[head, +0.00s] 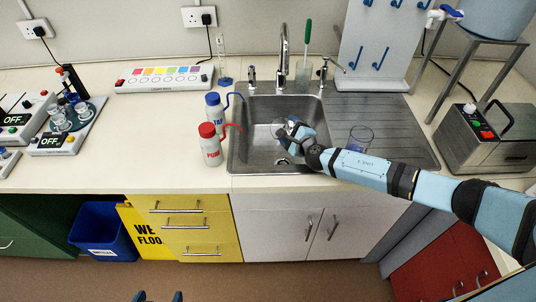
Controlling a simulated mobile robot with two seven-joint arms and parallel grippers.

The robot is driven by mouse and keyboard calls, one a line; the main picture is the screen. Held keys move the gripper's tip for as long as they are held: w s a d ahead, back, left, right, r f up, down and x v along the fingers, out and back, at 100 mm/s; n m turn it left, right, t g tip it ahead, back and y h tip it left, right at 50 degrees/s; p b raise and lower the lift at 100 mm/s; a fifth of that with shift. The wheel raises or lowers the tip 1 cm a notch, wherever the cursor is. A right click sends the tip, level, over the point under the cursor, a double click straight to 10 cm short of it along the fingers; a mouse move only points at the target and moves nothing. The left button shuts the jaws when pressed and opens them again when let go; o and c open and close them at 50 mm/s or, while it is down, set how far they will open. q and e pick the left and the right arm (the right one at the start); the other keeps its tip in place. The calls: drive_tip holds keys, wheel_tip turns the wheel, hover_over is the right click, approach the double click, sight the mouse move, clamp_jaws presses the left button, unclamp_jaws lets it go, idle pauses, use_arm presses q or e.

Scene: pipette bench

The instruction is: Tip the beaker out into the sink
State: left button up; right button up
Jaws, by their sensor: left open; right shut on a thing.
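My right arm reaches in from the right, and its gripper (288,128) is over the basin of the steel sink (256,112). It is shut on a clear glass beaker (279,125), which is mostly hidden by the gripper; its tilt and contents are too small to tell. My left gripper (158,297) shows only as two fingertips at the bottom edge, apart and empty, in front of the cupboards and well away from the sink.
Another clear glass vessel (361,139) stands on the drainboard behind my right forearm. The tap (283,62) rises behind the basin. A blue-capped bottle (214,110) and a red-capped bottle (210,146) stand left of the sink. A grey appliance (480,140) stands at right.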

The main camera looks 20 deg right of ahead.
drive_tip(key=shift+r+n+t+b, duration=0.3)
drive_tip(key=shift+r+n+b, duration=0.1)
drive_tip(key=shift+n, duration=0.3)
drive_tip(key=shift+a+r+n+b, duration=0.1)
drive_tip(key=shift+r+n+b, duration=0.25)
drive_tip(key=shift+n, duration=0.15)
drive_tip(key=shift+s+a+r+t+p, duration=0.15)
drive_tip(key=shift+s+a+t+p, duration=0.1)
drive_tip(key=shift+t+p, duration=0.1)
drive_tip(key=shift+s+a+r+n+h+p, duration=0.15)
drive_tip(key=shift+a+n+h+p, duration=0.2)
drive_tip(key=shift+n, duration=0.15)
drive_tip(key=shift+s+a+r+t, duration=0.15)
drive_tip(key=shift+a+r+t, duration=0.05)
drive_tip(key=shift+a+t, duration=0.1)
drive_tip(key=shift+n+p, duration=0.35)
drive_tip(key=shift+n, duration=0.15)
drive_tip(key=shift+r, duration=0.15)
drive_tip(key=shift+a+r+n+t, duration=0.15)
drive_tip(key=shift+n+t, duration=0.1)
drive_tip(key=shift+n, duration=0.15)
drive_tip(key=shift+s, duration=0.1)
